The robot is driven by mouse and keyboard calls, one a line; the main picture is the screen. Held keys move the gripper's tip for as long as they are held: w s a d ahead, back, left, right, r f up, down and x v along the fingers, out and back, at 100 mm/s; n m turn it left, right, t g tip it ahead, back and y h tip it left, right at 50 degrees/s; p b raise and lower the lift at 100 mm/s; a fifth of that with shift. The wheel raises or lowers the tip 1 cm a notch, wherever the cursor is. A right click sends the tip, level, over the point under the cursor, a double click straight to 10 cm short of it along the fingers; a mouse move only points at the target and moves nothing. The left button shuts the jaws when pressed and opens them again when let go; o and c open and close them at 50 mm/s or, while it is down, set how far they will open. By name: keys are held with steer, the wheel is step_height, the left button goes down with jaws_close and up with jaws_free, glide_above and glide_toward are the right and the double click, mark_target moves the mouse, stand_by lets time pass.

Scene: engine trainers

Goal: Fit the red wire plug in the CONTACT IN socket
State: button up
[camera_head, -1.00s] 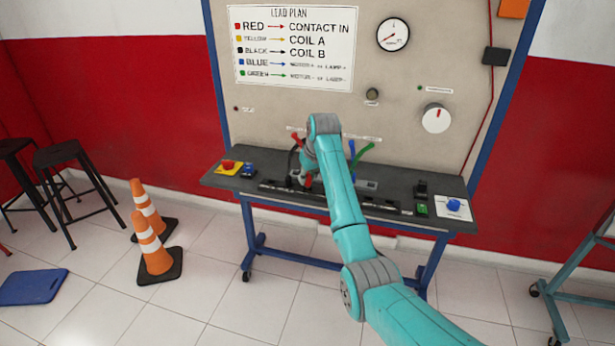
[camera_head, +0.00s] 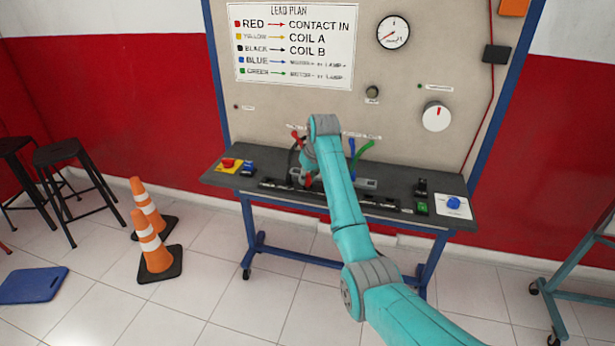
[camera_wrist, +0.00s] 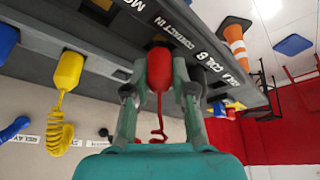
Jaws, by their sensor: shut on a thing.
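The red wire plug (camera_wrist: 159,68) is between the two fingers of my gripper (camera_wrist: 160,88) in the wrist view, with its red wire trailing away below it. My gripper is shut on it. The plug's far end is at the dark bench strip, beside the CONTACT IN label (camera_wrist: 172,32). The socket itself is hidden, so I cannot tell whether the plug is in it. In the head view the red plug (camera_head: 308,180) shows only in part beside my arm, low over the bench top. The lead plan (camera_head: 295,45) pairs red with CONTACT IN.
A yellow plug (camera_wrist: 68,70) with a coiled wire and a blue plug (camera_wrist: 8,40) stand to the left in the wrist view. The COIL B label (camera_wrist: 209,62) is close on the right. Green (camera_head: 361,150) and blue (camera_head: 351,148) leads rise behind my arm.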

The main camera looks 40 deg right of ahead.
steer(key=shift+f, duration=0.4)
steer(key=o, duration=0.7)
steer(key=shift+r, duration=0.1)
steer(key=shift+v, duration=2.65)
steer(key=shift+w, duration=0.2)
step_height(320, 180, up, 2)
steer(key=shift+r, duration=0.1)
